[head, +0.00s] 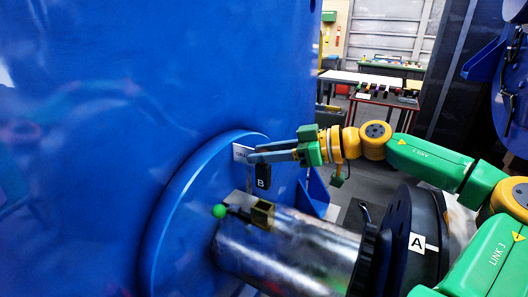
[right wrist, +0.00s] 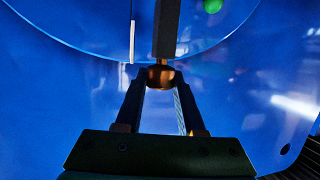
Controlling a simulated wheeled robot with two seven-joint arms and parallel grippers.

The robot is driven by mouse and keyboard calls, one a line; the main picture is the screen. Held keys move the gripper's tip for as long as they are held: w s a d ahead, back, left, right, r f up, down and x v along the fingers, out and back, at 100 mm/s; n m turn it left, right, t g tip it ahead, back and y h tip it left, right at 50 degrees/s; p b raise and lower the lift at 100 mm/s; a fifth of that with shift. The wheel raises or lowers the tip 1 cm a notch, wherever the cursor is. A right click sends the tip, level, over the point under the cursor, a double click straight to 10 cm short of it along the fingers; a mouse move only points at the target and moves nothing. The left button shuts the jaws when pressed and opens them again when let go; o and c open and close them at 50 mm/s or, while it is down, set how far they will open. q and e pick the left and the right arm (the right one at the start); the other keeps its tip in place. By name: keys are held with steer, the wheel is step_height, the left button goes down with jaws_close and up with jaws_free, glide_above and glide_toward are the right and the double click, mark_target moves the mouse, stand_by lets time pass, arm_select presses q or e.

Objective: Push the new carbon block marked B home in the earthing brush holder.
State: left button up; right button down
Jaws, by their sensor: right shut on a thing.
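The carbon block marked B (head: 262,179) is dark with a white letter. My right gripper (head: 256,156) is shut on its upper end and holds it upright. In the right wrist view, the fingertips (right wrist: 160,80) close on a copper-coloured end of the block, and its grey body (right wrist: 166,30) extends beyond. The earthing brush holder (head: 262,213) is a brass-coloured box on top of the metal shaft housing, below the block. A gap shows between block and holder. A green knob (head: 219,211) sits at the holder's left. My left gripper is not in view.
The large blue motor casing (head: 110,130) with its round flange fills the left. The bare metal cylinder (head: 290,252) runs right to a black coupling with a label A (head: 416,243). A bench with several small items (head: 385,95) stands at the back.

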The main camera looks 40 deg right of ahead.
mark_target(264, 188)
steer(key=f+b, duration=0.1)
steer(key=f, duration=0.1)
steer(key=f+b, duration=0.2)
steer(key=shift+s+a, duration=0.2)
steer(key=shift+w+d, duration=0.1)
stand_by(1.2)
steer(key=shift+f+b, duration=1.95)
steer(key=shift+f, duration=0.55)
steer(key=shift+f, duration=0.1)
